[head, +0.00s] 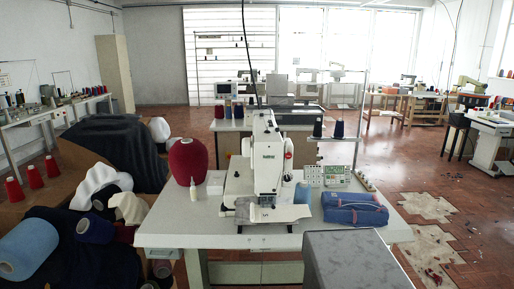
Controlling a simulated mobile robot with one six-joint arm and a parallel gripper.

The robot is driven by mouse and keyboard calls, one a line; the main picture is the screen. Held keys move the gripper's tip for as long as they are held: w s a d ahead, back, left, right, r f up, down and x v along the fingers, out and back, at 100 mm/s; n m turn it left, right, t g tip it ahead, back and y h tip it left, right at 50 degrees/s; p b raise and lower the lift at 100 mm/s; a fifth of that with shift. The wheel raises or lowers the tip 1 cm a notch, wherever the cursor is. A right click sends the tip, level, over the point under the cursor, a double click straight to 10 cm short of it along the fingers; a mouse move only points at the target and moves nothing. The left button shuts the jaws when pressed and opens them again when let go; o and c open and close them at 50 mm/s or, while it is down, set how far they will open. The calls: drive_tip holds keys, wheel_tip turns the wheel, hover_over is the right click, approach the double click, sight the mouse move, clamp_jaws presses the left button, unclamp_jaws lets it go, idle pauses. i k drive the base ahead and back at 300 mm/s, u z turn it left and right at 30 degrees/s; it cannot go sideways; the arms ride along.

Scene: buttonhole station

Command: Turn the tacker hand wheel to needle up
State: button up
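The tacker (266,168), a white sewing machine, stands on a white table (160,238) in the middle of the head view, with its head facing me. A small round red and white part (288,147) shows on the right side of its upper body. I cannot tell whether this is the hand wheel or a label. The needle is too small to make out, so its height cannot be told. My gripper is not in view.
A dark red thread cone (188,162) and a small white bottle (193,192) stand left of the machine. A blue cone (302,193), a blue zipped case (354,209) and control panels (326,176) are on the right. Fabric rolls (30,245) crowd the left floor.

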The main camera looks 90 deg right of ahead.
sight(246, 142)
drive_tip(key=z, duration=0.35)
drive_tip(key=k, duration=0.25)
drive_tip(key=z, duration=2.7)
drive_tip(key=k, duration=0.6)
drive_tip(key=u, duration=0.3)
drive_tip(key=i, duration=0.75)
drive_tip(key=u, duration=0.1)
